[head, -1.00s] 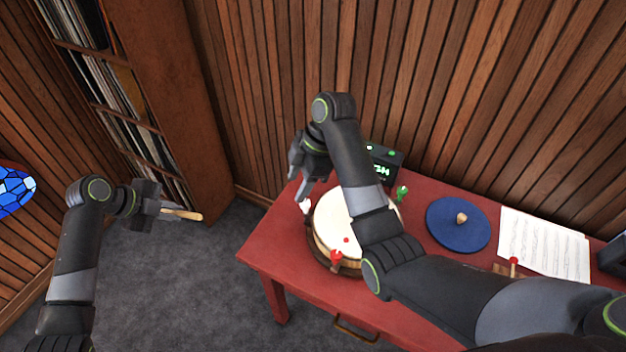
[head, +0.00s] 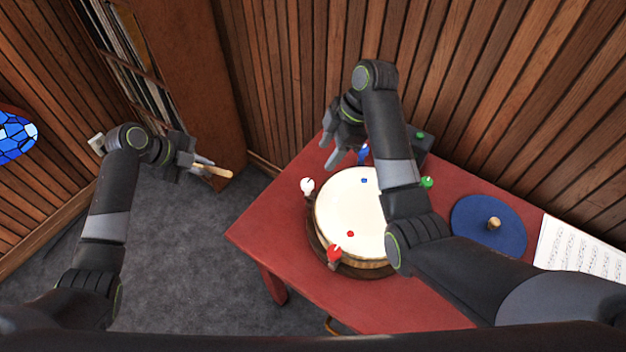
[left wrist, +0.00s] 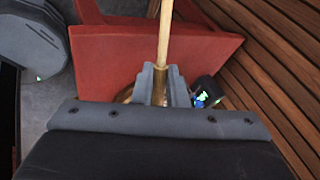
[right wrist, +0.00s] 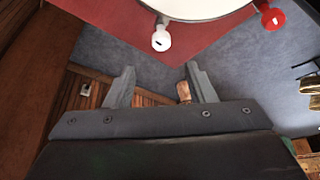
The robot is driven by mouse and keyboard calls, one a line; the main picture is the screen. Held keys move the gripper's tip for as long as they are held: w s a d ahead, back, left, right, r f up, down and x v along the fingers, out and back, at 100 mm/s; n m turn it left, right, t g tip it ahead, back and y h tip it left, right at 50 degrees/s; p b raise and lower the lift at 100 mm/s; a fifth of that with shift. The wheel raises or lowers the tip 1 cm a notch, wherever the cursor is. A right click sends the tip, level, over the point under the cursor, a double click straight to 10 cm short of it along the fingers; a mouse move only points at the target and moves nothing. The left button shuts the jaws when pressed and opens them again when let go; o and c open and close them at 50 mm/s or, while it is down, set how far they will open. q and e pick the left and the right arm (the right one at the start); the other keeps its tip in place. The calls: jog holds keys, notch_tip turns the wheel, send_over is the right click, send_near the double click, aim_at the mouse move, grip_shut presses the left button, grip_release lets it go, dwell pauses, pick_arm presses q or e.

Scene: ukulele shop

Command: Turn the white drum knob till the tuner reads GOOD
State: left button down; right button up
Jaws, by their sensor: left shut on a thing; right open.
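The round drum (head: 345,205) with a cream head sits on the red table. Its white knob (head: 307,186) stands at the drum's left edge, uncovered; it also shows in the right wrist view (right wrist: 161,40). My right gripper (head: 332,150) is open and empty, above and behind the white knob, apart from it. The dark tuner (head: 421,140) is at the back, partly behind my right arm; its reading cannot be made out. My left gripper (head: 195,166) is shut on a wooden stick (head: 218,171), out left of the table; the stick shows in the left wrist view (left wrist: 165,35).
Red (head: 334,254), green (head: 427,182) and blue (head: 363,153) knobs stand around the drum. A blue disc (head: 475,222) with a wooden peg and sheet music (head: 575,250) lie to the right. The red table's (head: 265,235) left end is clear.

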aim_at(309, 183)
pick_arm(q)
jog(key=shift+f+b, duration=0.3)
jog(key=shift+f, duration=0.2)
jog(key=shift+s+a+r+p, duration=0.1)
jog(key=shift+s+r+p, duration=0.05)
jog(key=shift+r+p, duration=0.35)
pick_arm(e)
jog(key=x, duration=1)
jog(key=shift+s+a, duration=0.1)
jog(key=shift+s, duration=0.05)
jog(key=shift+a+f, duration=0.25)
jog(key=shift+f, duration=0.45)
jog(key=shift+c, duration=0.3)
jog(key=c, duration=0.9)
